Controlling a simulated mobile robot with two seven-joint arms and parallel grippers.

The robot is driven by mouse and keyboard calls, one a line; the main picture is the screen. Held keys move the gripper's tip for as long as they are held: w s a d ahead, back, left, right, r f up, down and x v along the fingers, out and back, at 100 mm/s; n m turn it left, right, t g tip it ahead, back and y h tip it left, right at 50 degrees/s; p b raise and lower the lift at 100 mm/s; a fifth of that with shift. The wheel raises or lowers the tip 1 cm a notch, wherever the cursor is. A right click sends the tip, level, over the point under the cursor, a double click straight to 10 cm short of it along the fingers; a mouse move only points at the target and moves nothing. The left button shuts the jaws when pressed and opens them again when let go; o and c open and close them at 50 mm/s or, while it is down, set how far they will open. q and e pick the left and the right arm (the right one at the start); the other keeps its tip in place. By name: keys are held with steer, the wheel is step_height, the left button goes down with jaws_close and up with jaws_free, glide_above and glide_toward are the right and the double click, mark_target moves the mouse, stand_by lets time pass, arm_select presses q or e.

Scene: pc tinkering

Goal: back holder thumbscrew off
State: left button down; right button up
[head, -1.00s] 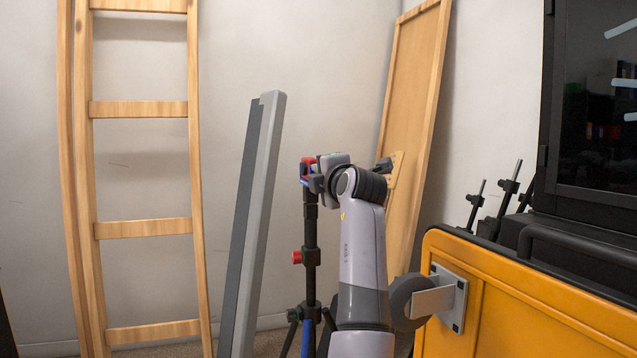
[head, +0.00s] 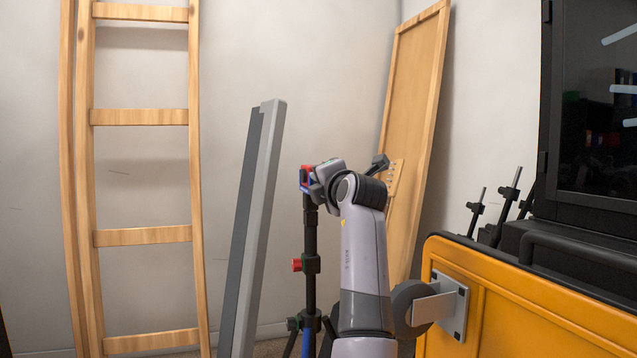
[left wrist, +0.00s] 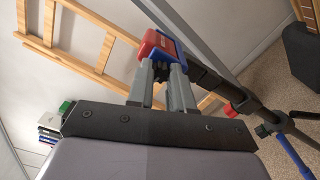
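A black stand (head: 311,232) carries a red and blue holder (head: 306,178) on top. The holder also shows in the left wrist view (left wrist: 160,46). My left gripper (head: 318,180) is at the holder from the right. In the left wrist view its two grey fingers (left wrist: 164,72) point at the holder, with a narrow gap between them. Their tips reach its near side, and I cannot tell whether they grip anything there. No thumbscrew can be made out at the holder; the fingers may hide it. A red knob (head: 297,265) sticks out lower on the stand. My right gripper is not in view.
A grey beam (head: 255,220) leans close to the left of the stand. A wooden ladder (head: 140,117) and a wooden panel (head: 414,110) lean against the walls. A yellow cabinet (head: 550,310) is at the right, with several black stands (head: 510,190) behind it.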

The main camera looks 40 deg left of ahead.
arm_select(q)
steer(key=c, duration=1.1)
jaws_free()
steer(key=shift+b+v, duration=0.8)
steer(key=shift+v, duration=2.2)
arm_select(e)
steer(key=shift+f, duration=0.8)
